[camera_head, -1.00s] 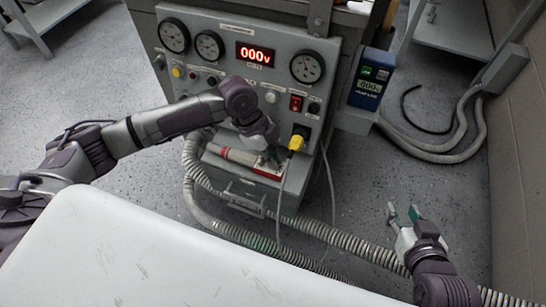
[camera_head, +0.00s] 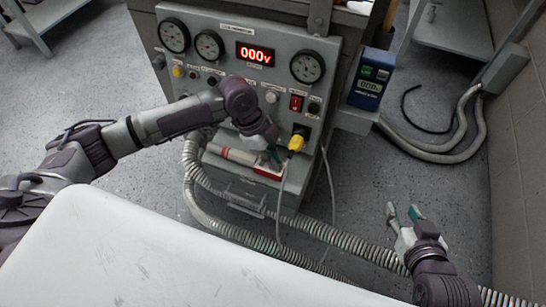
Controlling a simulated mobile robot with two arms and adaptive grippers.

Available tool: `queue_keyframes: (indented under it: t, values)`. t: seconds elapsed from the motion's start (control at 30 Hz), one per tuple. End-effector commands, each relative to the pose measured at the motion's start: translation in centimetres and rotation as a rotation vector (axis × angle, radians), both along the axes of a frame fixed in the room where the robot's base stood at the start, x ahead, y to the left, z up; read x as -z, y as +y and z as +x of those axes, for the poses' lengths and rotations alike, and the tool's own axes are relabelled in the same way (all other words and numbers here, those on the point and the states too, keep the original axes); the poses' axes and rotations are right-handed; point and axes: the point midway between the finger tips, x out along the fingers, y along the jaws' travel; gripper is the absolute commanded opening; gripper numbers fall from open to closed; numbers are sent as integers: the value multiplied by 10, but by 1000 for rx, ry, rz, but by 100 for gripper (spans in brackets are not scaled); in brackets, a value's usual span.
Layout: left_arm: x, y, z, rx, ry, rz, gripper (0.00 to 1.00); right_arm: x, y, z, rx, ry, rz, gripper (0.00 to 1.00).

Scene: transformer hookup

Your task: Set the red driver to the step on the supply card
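A red-and-white cylinder (camera_head: 232,155), which looks like the red driver, lies on the ledge at the front of the grey supply panel (camera_head: 340,62). My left gripper (camera_head: 272,160) points down at the right end of this cylinder, just above a red block (camera_head: 267,173) on the same ledge. Its fingers are small and partly hidden by the wrist, so I cannot tell whether they hold anything. My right gripper (camera_head: 403,212) is open and empty over the floor at the right. I cannot make out a supply card with a readable step.
The panel carries gauges, a red display (camera_head: 255,54) reading 000V, a red switch (camera_head: 296,102) and a yellow plug (camera_head: 296,143) with a cable. A blue meter (camera_head: 371,80) hangs at its right. Ribbed hoses (camera_head: 350,246) cross the floor. A white surface (camera_head: 130,250) fills the near left.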

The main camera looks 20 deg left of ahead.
Motion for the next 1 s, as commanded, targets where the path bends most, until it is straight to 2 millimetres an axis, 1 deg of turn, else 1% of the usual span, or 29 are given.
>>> queue_keyframes:
  t: [0.03, 0.1, 0.17, 0.43, 0.57, 0.67, 0.9, 1.0]
  values:
    - [0, 0, 0, 0, -1, 0, 20, 0, 0, 0, 0, 0, 0, 40]
    - [0, 0, 0, 0, -1, 0, 31, 0, 0, 0, 0, -1, 0, 40]
    - [0, 0, 0, 0, -1, 0, 40, 0, 0, 0, 0, -1, 0, 40]
    - [0, 0, 0, 0, 0, 0, 40, -1, 1, 0, -2, -3, 1, 40]
    - [-8, 4, 1, -1, -2, 1, 40, -1, 1, 0, -2, -3, 1, 40]
    - [-22, 9, 2, -1, -4, 0, 40, -1, 0, 0, -1, -2, 0, 40]
    - [-70, 29, 3, -2, -4, 1, 40, 0, 0, 0, 0, -1, 0, 40]
    - [-87, 37, 3, -1, -3, 2, 40, 0, 0, 0, 0, -1, 0, 40]
